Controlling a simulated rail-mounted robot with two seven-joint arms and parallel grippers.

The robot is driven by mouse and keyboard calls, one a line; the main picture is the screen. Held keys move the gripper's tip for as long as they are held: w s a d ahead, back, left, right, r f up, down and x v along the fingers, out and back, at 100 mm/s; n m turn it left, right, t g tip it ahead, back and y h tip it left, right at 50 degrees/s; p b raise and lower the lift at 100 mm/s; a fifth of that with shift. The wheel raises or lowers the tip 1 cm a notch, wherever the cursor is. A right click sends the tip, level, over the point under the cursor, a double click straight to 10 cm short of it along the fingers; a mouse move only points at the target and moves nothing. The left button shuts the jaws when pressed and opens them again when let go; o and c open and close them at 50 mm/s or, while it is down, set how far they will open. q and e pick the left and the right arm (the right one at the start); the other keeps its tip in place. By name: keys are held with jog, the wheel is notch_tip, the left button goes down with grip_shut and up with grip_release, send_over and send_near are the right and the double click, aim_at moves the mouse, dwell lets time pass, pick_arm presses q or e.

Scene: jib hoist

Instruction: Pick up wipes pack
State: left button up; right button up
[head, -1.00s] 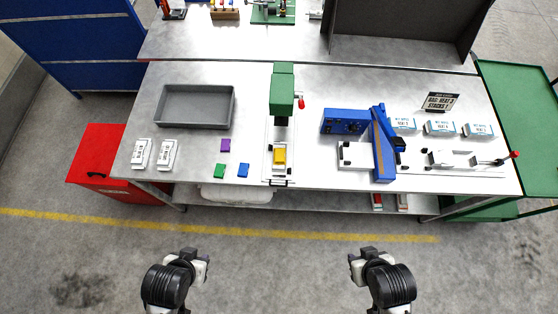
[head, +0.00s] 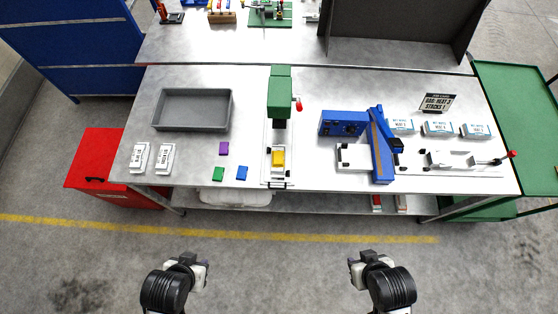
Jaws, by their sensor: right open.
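Three white packs with blue print stand in a row on the right part of the bench: a left one (head: 400,126), a middle one (head: 438,129) and a right one (head: 476,131). They look like wipes packs, but their small print is hard to read. My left gripper (head: 194,269) is in front of the bench over the floor, well away from the packs; I cannot tell how its jaws stand. My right gripper (head: 360,268) is also over the floor in front of the bench, open and touching nothing.
A green press (head: 280,95), grey tray (head: 190,110) and two white labelled packs (head: 165,158) are further left.

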pick_arm(q)
jog(key=shift+o, duration=0.4)
jog(key=o, duration=1.1)
